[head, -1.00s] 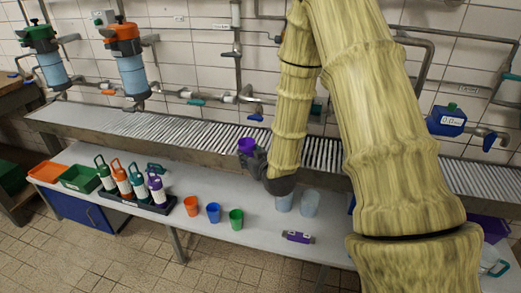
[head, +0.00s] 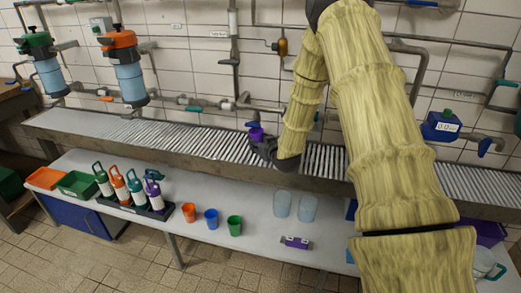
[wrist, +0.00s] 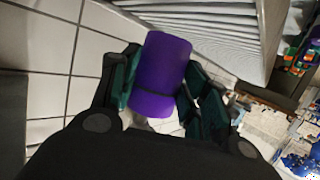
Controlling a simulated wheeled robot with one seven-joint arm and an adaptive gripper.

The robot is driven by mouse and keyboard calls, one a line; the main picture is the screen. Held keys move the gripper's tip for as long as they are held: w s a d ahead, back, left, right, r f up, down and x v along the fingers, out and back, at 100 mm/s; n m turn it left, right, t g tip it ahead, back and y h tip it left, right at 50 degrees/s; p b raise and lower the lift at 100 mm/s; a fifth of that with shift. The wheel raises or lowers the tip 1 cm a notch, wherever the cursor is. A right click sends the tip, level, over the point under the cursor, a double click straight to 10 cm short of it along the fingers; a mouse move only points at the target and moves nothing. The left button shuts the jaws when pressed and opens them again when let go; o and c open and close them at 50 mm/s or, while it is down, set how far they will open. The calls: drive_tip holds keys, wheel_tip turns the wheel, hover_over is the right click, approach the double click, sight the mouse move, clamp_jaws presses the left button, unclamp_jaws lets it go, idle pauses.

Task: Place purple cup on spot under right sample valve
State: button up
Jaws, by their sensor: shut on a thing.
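The purple cup (head: 256,133) is held over the slatted metal grating, near the wall pipes. My gripper (head: 257,139) is shut on it. In the wrist view the cup (wrist: 163,72) sits between the two green-padded fingers of my gripper (wrist: 155,85). Small valves show along the wall pipe: one with a teal handle (head: 194,109) and one with a blue handle (head: 252,124) just behind the cup. Another blue-handled valve (head: 485,147) is at the far right. I cannot tell which is the right sample valve, and no marked spot is discernible on the grating (head: 215,142).
The white table (head: 130,221) in front holds orange (head: 189,212), blue (head: 211,219) and green (head: 235,225) cups, two clear cups (head: 308,208), a bottle rack (head: 130,208) and a purple device (head: 295,242). My arm hides part of the grating. The grating left of my gripper is clear.

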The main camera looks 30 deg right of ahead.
drive_tip(key=shift+w+d+f, duration=0.15)
drive_tip(key=shift+w+d, duration=0.05)
drive_tip(key=shift+d, duration=0.05)
wheel_tip(320, 180, down, 3)
drive_tip(key=shift+f, duration=0.2)
drive_tip(key=o, duration=1)
drive_tip(key=shift+r, duration=0.1)
